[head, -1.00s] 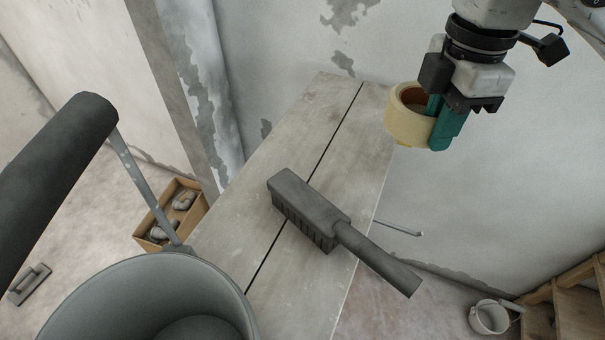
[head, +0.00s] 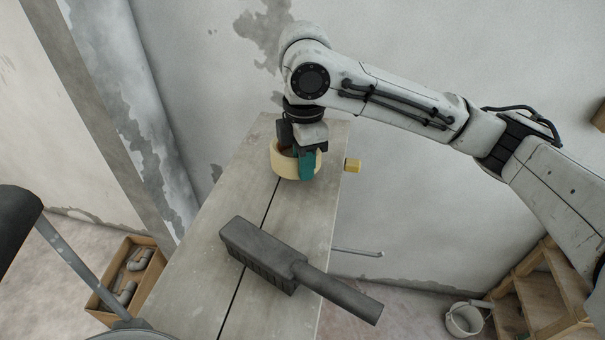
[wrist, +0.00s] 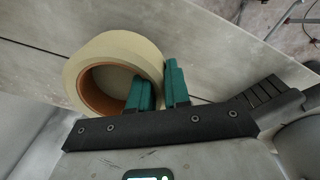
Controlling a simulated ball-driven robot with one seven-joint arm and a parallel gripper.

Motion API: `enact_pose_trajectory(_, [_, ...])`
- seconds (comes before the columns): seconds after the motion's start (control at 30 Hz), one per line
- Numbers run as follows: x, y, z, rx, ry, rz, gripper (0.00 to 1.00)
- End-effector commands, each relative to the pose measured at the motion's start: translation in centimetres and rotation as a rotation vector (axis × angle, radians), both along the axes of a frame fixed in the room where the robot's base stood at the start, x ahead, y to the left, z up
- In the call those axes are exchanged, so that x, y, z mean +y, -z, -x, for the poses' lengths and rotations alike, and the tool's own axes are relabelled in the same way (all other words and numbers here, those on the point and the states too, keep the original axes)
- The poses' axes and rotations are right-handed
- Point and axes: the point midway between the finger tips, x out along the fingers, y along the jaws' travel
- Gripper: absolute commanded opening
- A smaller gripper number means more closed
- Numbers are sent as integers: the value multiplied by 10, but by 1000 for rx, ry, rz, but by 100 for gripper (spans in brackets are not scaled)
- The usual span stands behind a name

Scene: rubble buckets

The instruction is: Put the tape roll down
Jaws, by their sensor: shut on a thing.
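The tape roll (head: 283,164) is cream with a brown core and is at the far end of the plank table (head: 195,232). My gripper (head: 306,164) is shut on the roll's wall, with one green finger inside the ring and one outside. The wrist view shows the same roll (wrist: 108,50) between the green fingertips (wrist: 158,86), with the board surface behind it. The roll looks very close to the board; I cannot tell whether it touches. Its hole faces upward in the head view.
A dark brush (head: 262,250) lies across the table's near part, its handle past the right edge. A bucket (head: 130,334) is at the lower left. A cardboard box (head: 104,293) and a small bucket (head: 464,319) are on the floor. A wall stands behind the table.

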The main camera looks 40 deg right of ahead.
Motion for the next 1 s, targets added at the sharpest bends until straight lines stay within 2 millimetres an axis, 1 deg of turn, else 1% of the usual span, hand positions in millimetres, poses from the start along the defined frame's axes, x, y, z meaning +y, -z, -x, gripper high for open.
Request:
enact_pose_trajectory(0.03, [0,5,-4,1,1,0,0])
enact_pose_trajectory(0.23, [0,31,-4,1,1,0,0])
enact_pose_trajectory(0.33, [0,35,-4,0,0,0,0])
enact_pose_trajectory(0.67, [0,39,-4,0,0,-1,0])
enact_pose_trajectory(0.7, [0,38,-4,0,0,0,20])
enact_pose_trajectory(0.93, [0,38,-4,0,0,0,42])
enact_pose_trajectory(1.0, [0,38,-4,0,0,0,42])
